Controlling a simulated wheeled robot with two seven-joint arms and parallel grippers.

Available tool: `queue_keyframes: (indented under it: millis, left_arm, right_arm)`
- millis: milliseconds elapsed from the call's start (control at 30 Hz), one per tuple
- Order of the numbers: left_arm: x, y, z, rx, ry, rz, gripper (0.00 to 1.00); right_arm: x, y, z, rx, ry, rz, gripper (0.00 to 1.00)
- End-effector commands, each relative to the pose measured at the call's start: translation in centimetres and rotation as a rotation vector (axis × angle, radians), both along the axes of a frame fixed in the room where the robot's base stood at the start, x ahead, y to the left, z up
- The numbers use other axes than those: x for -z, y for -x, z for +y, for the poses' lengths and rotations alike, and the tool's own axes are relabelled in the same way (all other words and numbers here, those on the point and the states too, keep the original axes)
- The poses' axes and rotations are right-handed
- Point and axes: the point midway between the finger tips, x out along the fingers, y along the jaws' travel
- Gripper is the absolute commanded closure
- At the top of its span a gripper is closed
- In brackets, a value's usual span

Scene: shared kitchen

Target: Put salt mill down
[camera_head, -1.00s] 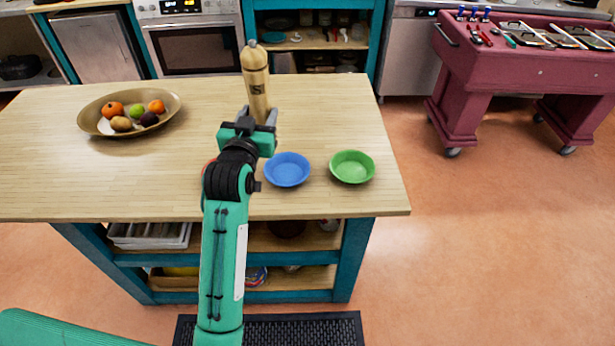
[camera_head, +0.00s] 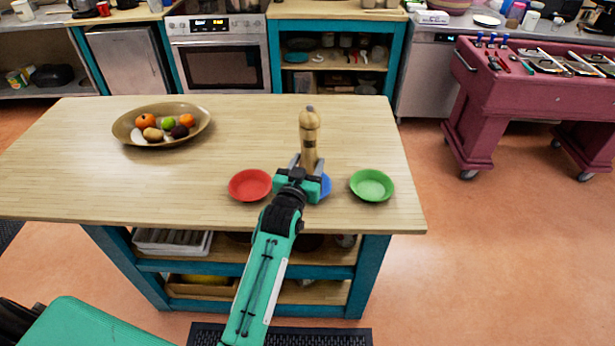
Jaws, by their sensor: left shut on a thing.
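A tan, wooden-looking salt mill (camera_head: 309,135) with a rounded top stands upright in my left gripper (camera_head: 307,168). The gripper is shut on the mill's lower part. It is over the island table (camera_head: 90,190), near the bowls. Whether the mill's base touches the tabletop is hidden by the gripper. A blue bowl (camera_head: 326,185) is mostly hidden behind my gripper. A red bowl (camera_head: 250,185) lies to the left and a green bowl (camera_head: 372,185) to the right. My right gripper is not in view.
A wide brown fruit bowl (camera_head: 204,122) stands at the table's left back. The tabletop between it and the mill is clear, as is the strip behind the mill. A maroon cart (camera_head: 530,105) stands to the right, apart from the table.

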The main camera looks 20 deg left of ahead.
Motion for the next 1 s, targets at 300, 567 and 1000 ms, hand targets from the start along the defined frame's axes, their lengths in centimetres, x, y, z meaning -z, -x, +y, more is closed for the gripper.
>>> queue_keyframes:
  millis: [300, 567, 1000]
  left_arm:
    - [3.2, 0.0, 0.0, 0.0, 0.0, 0.0, 0.83]
    - [5.5, 0.0, 0.0, -0.001, 0.0, -0.005, 0.83]
    - [6.2, 0.0, 0.0, -0.001, 0.0, -0.004, 0.83]
  right_arm:
    - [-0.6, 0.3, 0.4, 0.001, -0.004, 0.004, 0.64]
    - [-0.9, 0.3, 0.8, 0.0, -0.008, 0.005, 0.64]
    - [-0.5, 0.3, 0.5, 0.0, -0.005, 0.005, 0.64]
